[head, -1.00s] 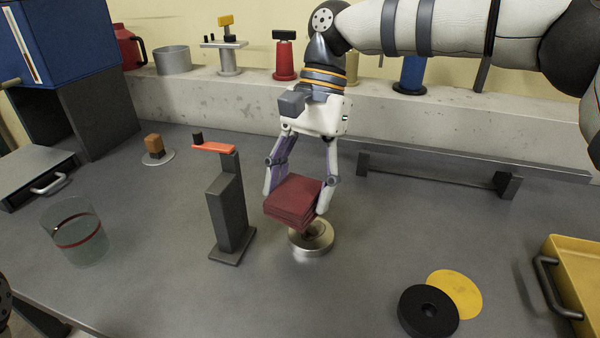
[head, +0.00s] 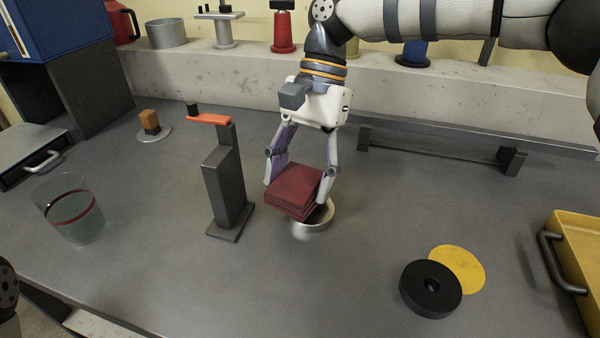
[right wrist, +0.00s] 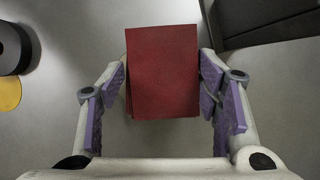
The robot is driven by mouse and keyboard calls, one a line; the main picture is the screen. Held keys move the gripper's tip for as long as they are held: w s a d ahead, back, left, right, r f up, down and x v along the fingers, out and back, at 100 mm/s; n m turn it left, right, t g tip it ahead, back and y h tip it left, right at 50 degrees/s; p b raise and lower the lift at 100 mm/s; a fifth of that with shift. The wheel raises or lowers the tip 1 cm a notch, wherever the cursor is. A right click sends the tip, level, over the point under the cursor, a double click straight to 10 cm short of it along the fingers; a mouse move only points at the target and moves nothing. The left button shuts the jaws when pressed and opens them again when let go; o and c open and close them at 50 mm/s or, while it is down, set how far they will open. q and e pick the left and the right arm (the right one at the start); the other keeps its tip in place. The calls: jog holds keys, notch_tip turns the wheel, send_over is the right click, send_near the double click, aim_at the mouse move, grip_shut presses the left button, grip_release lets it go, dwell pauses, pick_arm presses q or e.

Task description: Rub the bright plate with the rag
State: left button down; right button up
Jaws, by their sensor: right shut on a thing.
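The rag is a dark red, folded, layered square (head: 294,190). My right gripper (head: 297,192) is shut on it, with one finger on each side. It also fills the middle between the fingers in the right wrist view (right wrist: 163,72). The bright plate is a round, shiny metal disc (head: 312,229) on the bench. The rag is over the plate and hides much of it in the head view. I cannot tell whether they touch. My left gripper is not in view.
A dark post with an orange crank (head: 226,190) stands close left of the rag. A glass (head: 75,212) is further left. A black disc (head: 431,289) and yellow disc (head: 462,266) lie to the right, near a yellow tray (head: 573,240). A low bar (head: 435,153) stands behind.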

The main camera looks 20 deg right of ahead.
jog(key=shift+f, duration=1)
